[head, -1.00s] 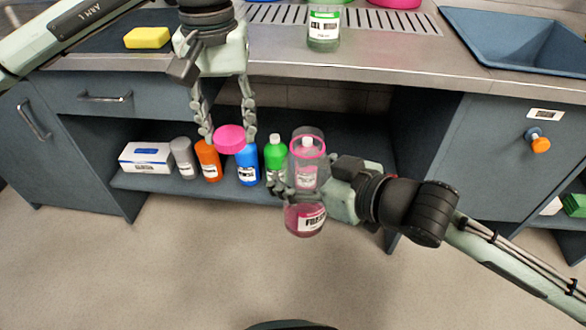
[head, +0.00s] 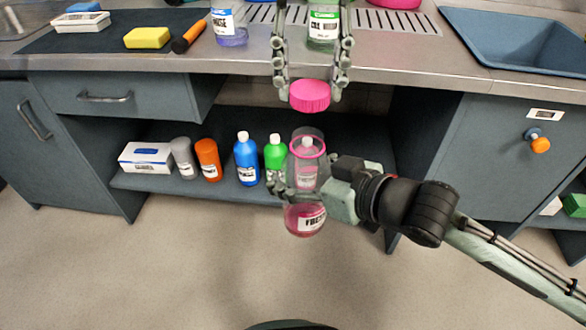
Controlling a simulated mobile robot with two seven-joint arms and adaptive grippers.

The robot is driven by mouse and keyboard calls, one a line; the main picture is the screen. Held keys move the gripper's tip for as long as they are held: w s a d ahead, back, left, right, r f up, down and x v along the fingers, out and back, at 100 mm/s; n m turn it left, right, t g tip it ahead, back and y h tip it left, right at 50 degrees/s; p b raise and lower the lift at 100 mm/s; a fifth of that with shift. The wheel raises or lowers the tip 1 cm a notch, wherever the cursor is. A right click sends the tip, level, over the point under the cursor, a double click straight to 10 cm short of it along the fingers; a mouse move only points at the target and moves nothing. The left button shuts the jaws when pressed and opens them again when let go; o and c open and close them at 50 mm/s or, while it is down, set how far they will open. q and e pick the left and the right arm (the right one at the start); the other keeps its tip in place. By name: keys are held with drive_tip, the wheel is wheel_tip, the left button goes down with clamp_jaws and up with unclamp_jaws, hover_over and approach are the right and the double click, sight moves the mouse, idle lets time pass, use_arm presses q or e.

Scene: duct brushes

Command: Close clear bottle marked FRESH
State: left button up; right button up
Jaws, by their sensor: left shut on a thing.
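The clear bottle marked FRESH (head: 306,219) holds pink liquid and has a pink ring round its open-looking top. It is upright in the air in front of the low shelf. My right gripper (head: 290,188) is shut around its middle, coming from the right. A pink ridged lid (head: 310,97) is held level between the fingertips of my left gripper (head: 309,91), which points down from above. The lid is above the bottle's mouth, apart from it, with a clear gap between.
Blue (head: 246,163), green (head: 275,155) and orange (head: 207,160) bottles, a grey one and a white box (head: 146,158) stand on the shelf behind. The counter above holds a yellow sponge (head: 147,38), a green-labelled jar (head: 323,30) and a blue-labelled jar (head: 229,27).

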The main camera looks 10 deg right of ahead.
use_arm(q)
drive_tip(key=shift+f, duration=2)
drive_tip(key=shift+f, duration=0.1)
drive_tip(key=shift+f, duration=0.8)
drive_tip(key=shift+f, duration=0.55)
drive_tip(key=m, duration=1.3)
drive_tip(key=shift+s+d, duration=0.1)
drive_tip(key=shift+s, duration=0.05)
